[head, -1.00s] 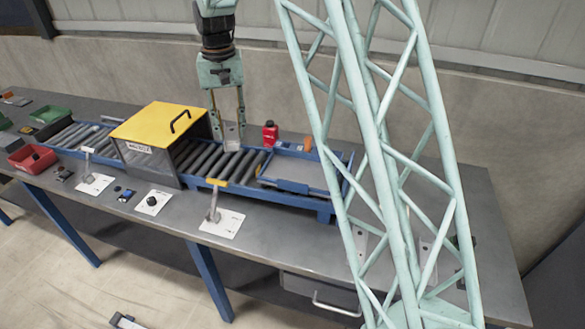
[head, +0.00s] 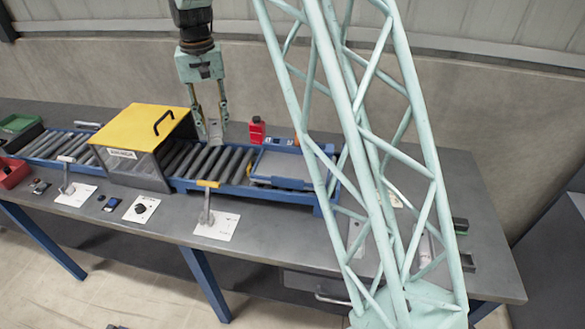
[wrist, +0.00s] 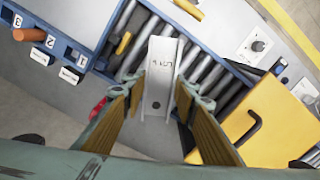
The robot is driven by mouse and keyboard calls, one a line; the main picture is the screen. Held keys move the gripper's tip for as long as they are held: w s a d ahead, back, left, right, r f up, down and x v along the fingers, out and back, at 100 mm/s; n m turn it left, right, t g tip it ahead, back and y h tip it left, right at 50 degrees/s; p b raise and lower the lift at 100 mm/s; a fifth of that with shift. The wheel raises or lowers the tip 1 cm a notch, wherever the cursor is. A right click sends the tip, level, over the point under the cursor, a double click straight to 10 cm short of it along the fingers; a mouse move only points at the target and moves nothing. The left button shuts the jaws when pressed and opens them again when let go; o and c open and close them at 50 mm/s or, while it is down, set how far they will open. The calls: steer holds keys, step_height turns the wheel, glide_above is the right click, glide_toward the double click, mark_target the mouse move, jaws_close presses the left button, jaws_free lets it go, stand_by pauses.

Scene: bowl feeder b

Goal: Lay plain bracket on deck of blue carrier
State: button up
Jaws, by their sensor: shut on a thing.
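The plain bracket (wrist: 161,72) is a light grey metal piece with a hole and small stamped marks. My gripper (head: 213,132) is shut on it, with the fingers on either side of the bracket in the wrist view. The bracket (head: 215,132) is held above the conveyor rollers, right of the yellow cover. The blue carrier (head: 283,166), with a flat grey deck, is at the right end of the conveyor, right of my gripper. Its deck looks bare in the head view, though my lattice column hides its right end. Part of it shows at the wrist view's upper left (wrist: 75,14).
The yellow cover (head: 145,125) stands over the rollers left of my gripper. A red bottle (head: 257,130) stands behind the conveyor. An orange piece (wrist: 28,34) lies by numbered slots. A lever with a yellow handle (head: 207,184) stands in front of the conveyor.

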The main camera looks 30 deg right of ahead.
mark_target(294, 169)
steer(key=shift+s+d, duration=0.1)
steer(key=s+d+f+m+p, duration=0.1)
steer(key=s+d+m, duration=0.3)
steer(key=s, duration=0.1)
steer(key=s+d+f+m+p, duration=0.1)
steer(key=s+d+m, duration=0.2)
steer(key=s+d, duration=0.2)
steer(key=s+d+m+p, duration=0.2)
steer(key=s+d+m, duration=0.2)
steer(key=s+d, duration=0.1)
steer(key=shift+s+d+f+m, duration=0.1)
steer(key=shift+d+f+m, duration=0.1)
steer(key=shift+f+m, duration=0.15)
steer(key=s+d+m, duration=0.1)
steer(key=s, duration=0.2)
steer(key=s+d+m+p, duration=0.1)
steer(key=s+m, duration=0.1)
steer(key=s, duration=0.1)
steer(key=s+d+m+p, duration=0.1)
steer(key=s+d+m, duration=0.1)
steer(key=shift+s+f+m, duration=0.25)
steer(key=shift+s+f, duration=0.05)
steer(key=shift+s, duration=0.1)
steer(key=s+d+m+p, duration=0.1)
steer(key=s+d+m, duration=0.1)
steer(key=s+m, duration=0.4)
steer(key=s, duration=0.4)
steer(key=shift+s+d+p, duration=0.15)
steer(key=shift+d+p, duration=0.05)
steer(key=shift+p, duration=0.15)
